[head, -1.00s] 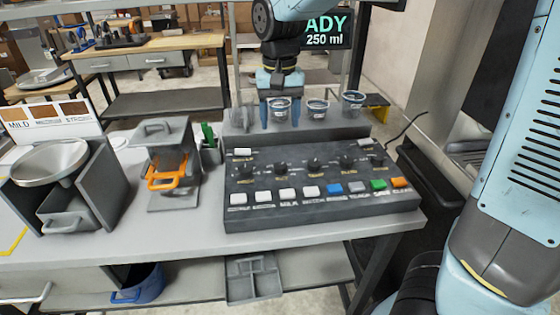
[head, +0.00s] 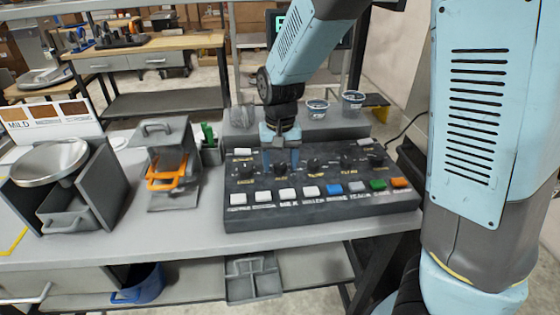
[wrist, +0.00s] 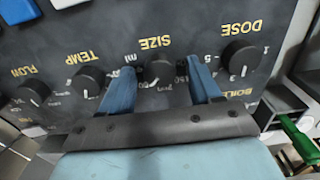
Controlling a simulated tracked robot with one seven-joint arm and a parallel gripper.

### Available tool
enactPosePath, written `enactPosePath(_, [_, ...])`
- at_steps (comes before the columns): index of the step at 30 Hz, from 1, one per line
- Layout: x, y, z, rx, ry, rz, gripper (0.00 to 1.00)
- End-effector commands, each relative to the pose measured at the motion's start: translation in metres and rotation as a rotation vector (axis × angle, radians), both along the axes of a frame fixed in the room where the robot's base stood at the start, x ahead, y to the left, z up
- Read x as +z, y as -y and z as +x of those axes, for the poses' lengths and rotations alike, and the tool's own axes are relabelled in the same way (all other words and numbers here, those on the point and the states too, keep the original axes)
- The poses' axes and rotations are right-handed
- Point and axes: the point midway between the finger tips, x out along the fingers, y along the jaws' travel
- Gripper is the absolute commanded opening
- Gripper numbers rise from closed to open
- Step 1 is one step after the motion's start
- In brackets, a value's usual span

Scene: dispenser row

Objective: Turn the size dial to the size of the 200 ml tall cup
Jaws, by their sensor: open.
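The size dial (wrist: 158,71) is a dark round knob under the yellow SIZE label in the wrist view. My gripper (wrist: 163,68) is open, with one blue finger on each side of this dial. I cannot tell whether the fingers touch it. In the head view my gripper (head: 280,163) points down over the back of the dark control panel (head: 320,210) and partly covers the dial. Clear cups (head: 317,108) stand on the ledge behind; I cannot tell which is the 200 ml tall one.
The dose dial (wrist: 240,56) and temp dial (wrist: 88,80) flank the size dial closely. Coloured and white buttons (head: 288,194) line the panel's front. An orange-handled holder (head: 166,175) stands left. My arm hides most of the display (head: 275,22).

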Motion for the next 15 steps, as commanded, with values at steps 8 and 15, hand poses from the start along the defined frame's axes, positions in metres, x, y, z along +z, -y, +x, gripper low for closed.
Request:
enactPosePath(8, [-0.0002, -0.0002, 0.0000, 0.000, 0.000, 0.000, 0.59])
enactPosePath(15, [-0.0001, -0.0003, 0.0001, 0.001, 0.000, 0.000, 0.36])
